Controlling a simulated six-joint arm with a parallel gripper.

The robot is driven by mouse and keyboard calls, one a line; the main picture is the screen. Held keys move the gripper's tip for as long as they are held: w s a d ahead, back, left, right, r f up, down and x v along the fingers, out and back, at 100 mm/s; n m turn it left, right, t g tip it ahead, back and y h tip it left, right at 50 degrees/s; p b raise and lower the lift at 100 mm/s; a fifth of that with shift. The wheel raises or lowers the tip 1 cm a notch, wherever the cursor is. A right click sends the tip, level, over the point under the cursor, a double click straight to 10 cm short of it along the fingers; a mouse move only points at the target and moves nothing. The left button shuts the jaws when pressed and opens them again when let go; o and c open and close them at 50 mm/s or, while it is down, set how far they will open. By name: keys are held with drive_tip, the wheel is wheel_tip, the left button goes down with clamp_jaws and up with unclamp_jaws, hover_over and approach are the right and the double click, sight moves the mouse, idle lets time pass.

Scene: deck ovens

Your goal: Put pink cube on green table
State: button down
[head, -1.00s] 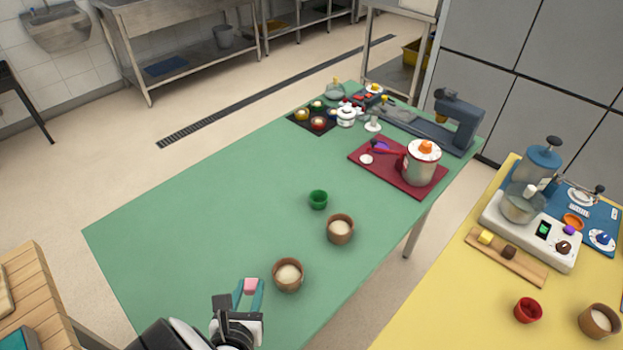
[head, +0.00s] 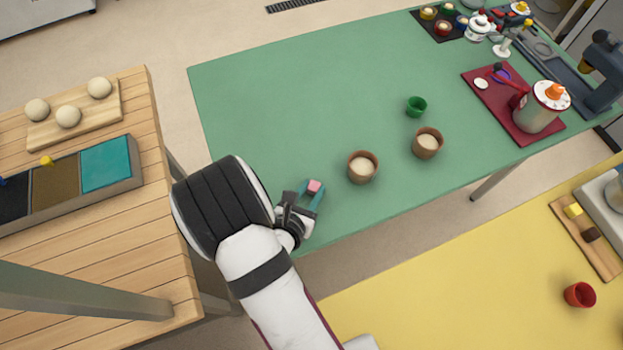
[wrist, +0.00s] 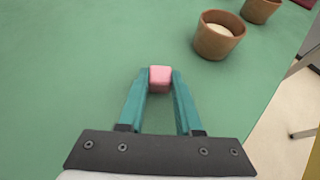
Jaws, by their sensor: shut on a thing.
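The pink cube (head: 314,187) is between the teal fingertips of my gripper (head: 313,191), near the front edge of the green table (head: 300,95). In the wrist view the cube (wrist: 160,78) sits at the tips of my gripper (wrist: 160,84), with a finger on each side. My gripper is shut on it. The green tabletop (wrist: 80,60) lies beneath. I cannot tell whether the cube touches the table.
Two brown bowls with pale contents, one nearer (head: 362,167) and one farther (head: 427,143), stand right of my gripper. A green cup (head: 416,106) is behind them. A wooden table (head: 110,260) is left and a yellow table (head: 450,290) right. The green table's left half is clear.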

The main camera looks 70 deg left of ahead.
drive_tip(key=c, duration=0.6)
unclamp_jaws()
drive_tip(key=shift+r, duration=0.15)
drive_tip(key=v, duration=1.2)
